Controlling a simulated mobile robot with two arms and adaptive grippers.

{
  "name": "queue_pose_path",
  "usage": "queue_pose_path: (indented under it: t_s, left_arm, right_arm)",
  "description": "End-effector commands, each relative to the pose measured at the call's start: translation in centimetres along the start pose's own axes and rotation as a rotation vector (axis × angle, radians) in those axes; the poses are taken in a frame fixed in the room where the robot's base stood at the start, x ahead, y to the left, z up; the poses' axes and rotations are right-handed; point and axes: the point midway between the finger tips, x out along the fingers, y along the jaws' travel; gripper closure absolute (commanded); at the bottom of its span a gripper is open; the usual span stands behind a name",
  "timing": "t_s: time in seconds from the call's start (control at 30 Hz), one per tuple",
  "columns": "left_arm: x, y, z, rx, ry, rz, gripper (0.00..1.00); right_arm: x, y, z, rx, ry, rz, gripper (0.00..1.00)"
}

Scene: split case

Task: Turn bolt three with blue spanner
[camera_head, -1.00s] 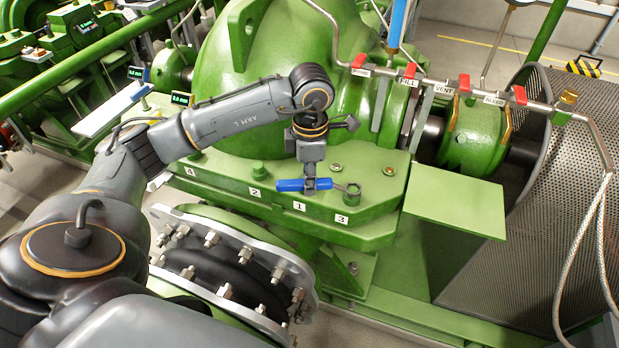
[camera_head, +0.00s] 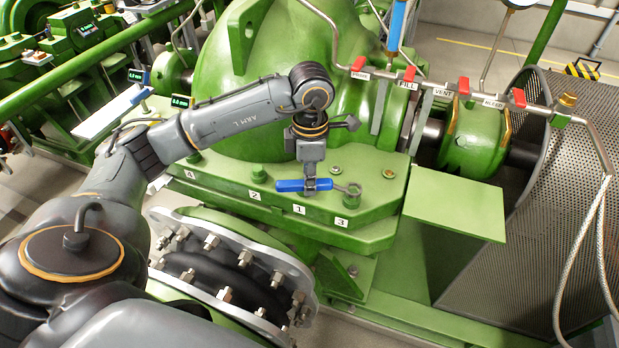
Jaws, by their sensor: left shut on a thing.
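My left gripper (camera_head: 310,186) points down and is shut on the blue spanner (camera_head: 289,185) above the green flange ledge. The spanner's blue handle points left and its grey ring end (camera_head: 353,190) points right. The ring end is at bolt three, close to the label 3 (camera_head: 341,221); whether it is seated on the bolt head is too small to tell. Labels 1 (camera_head: 299,209), 2 (camera_head: 255,195) and 4 (camera_head: 190,174) mark other spots along the ledge. A green bolt (camera_head: 259,173) stands above label 2. My right gripper is not in view.
The large green casing (camera_head: 265,60) rises behind my gripper. A pipe with red-handled valves (camera_head: 409,75) runs across the upper right. A bolted pipe flange (camera_head: 217,262) lies below the ledge, and a flat green plate (camera_head: 455,208) is at right.

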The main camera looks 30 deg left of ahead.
Motion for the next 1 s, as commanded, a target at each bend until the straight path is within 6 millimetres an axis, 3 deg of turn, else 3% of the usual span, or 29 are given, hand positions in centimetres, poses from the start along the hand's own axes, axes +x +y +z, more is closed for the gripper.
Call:
queue_pose_path:
  t_s: [0.37, 1.0]
  left_arm:
    - [-0.4, 0.0, 0.0, 0.000, -0.001, 0.001, 1.00]
    - [-3.1, 0.0, -0.1, 0.000, 0.000, 0.002, 1.00]
  right_arm:
    - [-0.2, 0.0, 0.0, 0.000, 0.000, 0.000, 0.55]
    - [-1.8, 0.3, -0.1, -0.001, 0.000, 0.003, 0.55]
